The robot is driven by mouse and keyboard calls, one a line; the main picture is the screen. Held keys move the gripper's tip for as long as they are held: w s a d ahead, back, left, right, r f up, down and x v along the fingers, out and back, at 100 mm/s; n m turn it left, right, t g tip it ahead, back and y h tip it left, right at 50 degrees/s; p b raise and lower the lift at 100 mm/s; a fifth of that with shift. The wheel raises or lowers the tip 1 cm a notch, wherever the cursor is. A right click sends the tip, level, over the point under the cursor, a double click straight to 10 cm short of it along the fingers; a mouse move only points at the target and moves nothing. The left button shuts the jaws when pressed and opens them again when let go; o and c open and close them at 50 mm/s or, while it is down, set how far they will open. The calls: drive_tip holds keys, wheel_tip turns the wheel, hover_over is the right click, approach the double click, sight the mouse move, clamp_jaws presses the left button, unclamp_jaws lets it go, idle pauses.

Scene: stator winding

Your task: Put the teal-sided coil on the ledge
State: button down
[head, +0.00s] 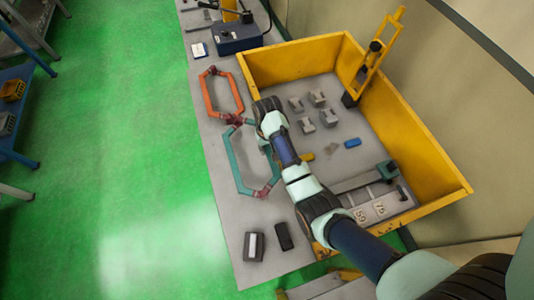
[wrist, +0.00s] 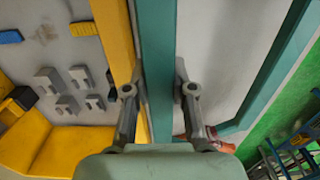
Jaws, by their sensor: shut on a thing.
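The teal-sided coil (head: 234,160) is a long six-sided loop with dark red ends, over the grey ledge (head: 215,150) left of the yellow tray. In the wrist view, my gripper (wrist: 160,92) is shut on one long teal side of the coil (wrist: 156,40), with a finger on each side of the bar. That side runs alongside the tray's yellow wall. The other teal side (wrist: 275,65) shows at the right. In the head view my arm covers the gripper and part of the coil's right side. I cannot tell whether the coil touches the ledge.
An orange-sided coil (head: 208,95) lies just beyond, its near end close to the teal coil's far end. The yellow tray (head: 420,140) holds several grey blocks (head: 308,124), a blue piece (head: 352,143) and a yellow upright. Two dark blocks (head: 254,246) sit near the ledge's front.

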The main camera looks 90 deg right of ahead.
wheel_tip(320, 180, down, 4)
drive_tip(key=shift+f, duration=0.1)
drive_tip(key=shift+f, duration=0.1)
drive_tip(key=c, duration=1.2)
unclamp_jaws()
drive_tip(key=shift+c, duration=0.2)
wheel_tip(320, 180, up, 12)
drive_tip(key=shift+r+p, duration=0.2)
drive_tip(key=shift+p, duration=0.5)
